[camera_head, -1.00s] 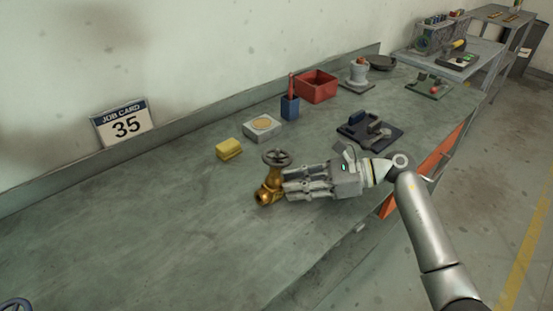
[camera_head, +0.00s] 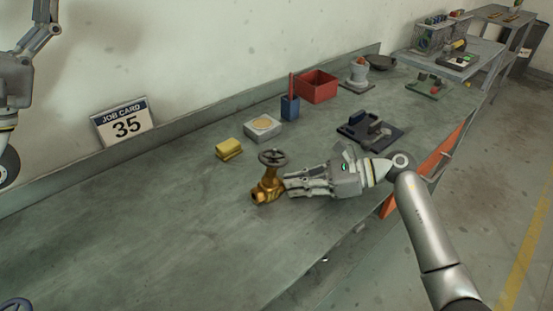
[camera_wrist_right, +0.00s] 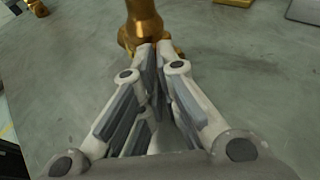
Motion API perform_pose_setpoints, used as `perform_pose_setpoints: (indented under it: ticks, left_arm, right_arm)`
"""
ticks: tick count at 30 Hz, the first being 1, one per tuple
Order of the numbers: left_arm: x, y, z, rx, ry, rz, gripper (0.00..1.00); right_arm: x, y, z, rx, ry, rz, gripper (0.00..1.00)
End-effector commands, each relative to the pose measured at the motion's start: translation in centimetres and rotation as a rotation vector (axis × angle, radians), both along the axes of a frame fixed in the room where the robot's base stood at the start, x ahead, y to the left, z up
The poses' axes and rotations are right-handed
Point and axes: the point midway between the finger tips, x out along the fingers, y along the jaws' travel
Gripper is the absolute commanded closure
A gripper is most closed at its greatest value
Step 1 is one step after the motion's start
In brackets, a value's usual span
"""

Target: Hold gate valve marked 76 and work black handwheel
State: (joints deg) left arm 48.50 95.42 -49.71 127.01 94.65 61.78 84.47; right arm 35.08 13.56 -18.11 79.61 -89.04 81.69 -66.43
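The brass gate valve (camera_head: 266,188) stands tilted on the bench in the head view, its dark handwheel (camera_head: 272,157) on top. I cannot read a 76 on it. My right gripper (camera_head: 287,186) lies low over the bench just right of the valve body. In the right wrist view its fingers (camera_wrist_right: 158,46) come together at the tips, with the brass valve (camera_wrist_right: 143,22) just beyond them. I see nothing held between them; whether the tips touch the valve is unclear. My left gripper (camera_head: 45,28) is raised at the top left, pointing up, one finger spread outward, partly cut off.
A yellow block (camera_head: 228,149), a white box (camera_head: 262,128), a blue holder (camera_head: 290,107), a red bin (camera_head: 316,86) and a dark fixture (camera_head: 370,132) stand beyond. A blue wheel (camera_head: 15,305) shows bottom left.

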Motion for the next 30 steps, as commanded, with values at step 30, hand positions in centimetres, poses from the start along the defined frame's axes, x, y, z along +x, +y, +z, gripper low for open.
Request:
perform_pose_setpoints:
  ticks: [30]
  left_arm:
    - [6.1,-23.0,-34.7,1.517,-0.381,0.363,0.21]
  right_arm:
    - [-0.1,0.0,-0.6,-0.010,0.007,0.001,1.00]
